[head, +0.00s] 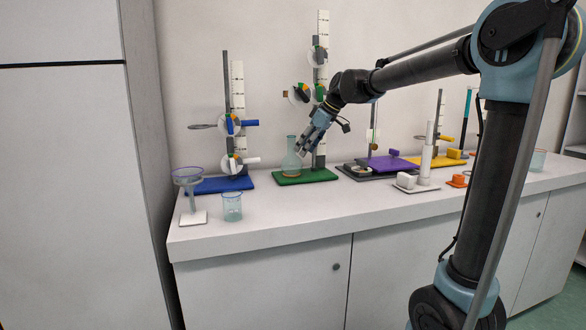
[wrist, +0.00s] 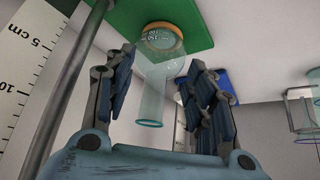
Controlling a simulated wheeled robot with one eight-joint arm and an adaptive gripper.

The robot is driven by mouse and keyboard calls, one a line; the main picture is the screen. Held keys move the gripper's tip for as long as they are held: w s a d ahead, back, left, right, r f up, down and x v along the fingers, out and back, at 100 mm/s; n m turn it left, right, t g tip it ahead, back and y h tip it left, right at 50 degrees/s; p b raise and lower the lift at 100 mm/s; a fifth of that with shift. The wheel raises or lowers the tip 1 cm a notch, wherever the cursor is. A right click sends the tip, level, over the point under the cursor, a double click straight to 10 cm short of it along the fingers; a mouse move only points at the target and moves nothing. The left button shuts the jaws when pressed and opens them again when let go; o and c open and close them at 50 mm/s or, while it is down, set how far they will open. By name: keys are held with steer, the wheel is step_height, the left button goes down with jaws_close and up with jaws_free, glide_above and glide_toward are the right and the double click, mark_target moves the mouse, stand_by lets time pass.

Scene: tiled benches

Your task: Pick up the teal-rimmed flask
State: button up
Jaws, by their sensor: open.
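The teal-rimmed flask (head: 291,162) is clear glass and stands upright on the green stand base (head: 316,176). In the wrist view, the flask (wrist: 152,85) shows its teal rim nearest the camera and an orange ring at its far, base end. My gripper (head: 304,148) is open, tilted down just right of the flask's neck in the head view. In the wrist view, the two fingers of my gripper (wrist: 163,62) appear on either side of the flask, with gaps showing. I see no contact. Exact depth between fingers and neck is hard to tell.
A white scale and metal rod (wrist: 70,85) rise close to my gripper. Left are a blue stand (head: 222,184), a funnel holder (head: 189,180) and a beaker (head: 232,207). Right are purple (head: 390,163) and yellow (head: 432,161) stands. The bench front (head: 290,215) is clear.

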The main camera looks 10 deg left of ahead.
mark_target(295, 155)
steer(key=a, duration=0.3)
steer(key=w+a, duration=0.1)
steer(key=shift+a+f, duration=0.3)
steer(key=shift+f, duration=0.2)
jaws_close()
